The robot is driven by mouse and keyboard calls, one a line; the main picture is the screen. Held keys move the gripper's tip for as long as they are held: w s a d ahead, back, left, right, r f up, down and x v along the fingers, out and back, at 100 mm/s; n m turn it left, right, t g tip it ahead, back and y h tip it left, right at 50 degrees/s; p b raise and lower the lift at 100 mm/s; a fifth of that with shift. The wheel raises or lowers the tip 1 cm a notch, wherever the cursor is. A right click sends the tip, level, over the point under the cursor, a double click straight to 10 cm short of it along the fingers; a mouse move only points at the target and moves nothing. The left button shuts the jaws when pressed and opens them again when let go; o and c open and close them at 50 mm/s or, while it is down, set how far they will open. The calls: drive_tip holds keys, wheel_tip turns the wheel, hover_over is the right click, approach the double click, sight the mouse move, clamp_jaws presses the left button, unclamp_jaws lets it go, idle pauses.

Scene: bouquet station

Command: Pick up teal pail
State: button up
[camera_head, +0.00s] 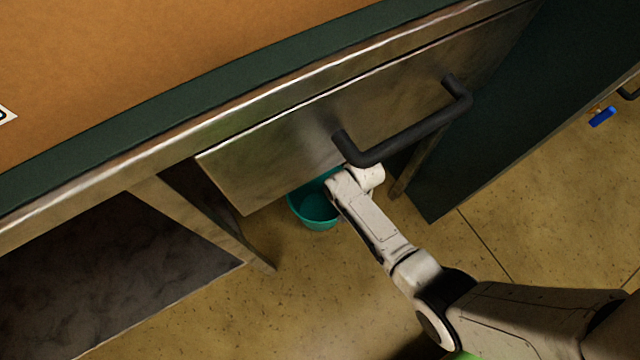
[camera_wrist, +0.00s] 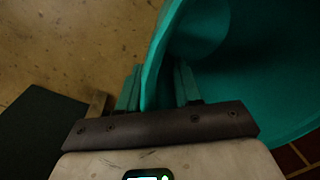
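The teal pail (camera_head: 314,206) stands upright on the floor below the metal drawer front, its open top facing up. My arm reaches down to its right side and hides part of it. In the wrist view the pail (camera_wrist: 260,80) fills the upper right. My gripper (camera_wrist: 158,88) has one finger on each side of the pail's wall, one outside and one inside. A gap shows between the inner finger and the wall, so the fingers look partly open. In the head view the fingertips are hidden behind the wrist and the pail.
The metal drawer front (camera_head: 290,130) with its black handle (camera_head: 410,135) overhangs the pail close to my wrist. A dark green cabinet panel (camera_head: 500,130) stands to the right. A dark lower shelf (camera_head: 100,270) is at left. Floor in front is clear.

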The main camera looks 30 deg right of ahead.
drive_tip(key=shift+r, duration=0.1)
drive_tip(key=shift+c, duration=0.5)
clamp_jaws()
idle(0.8)
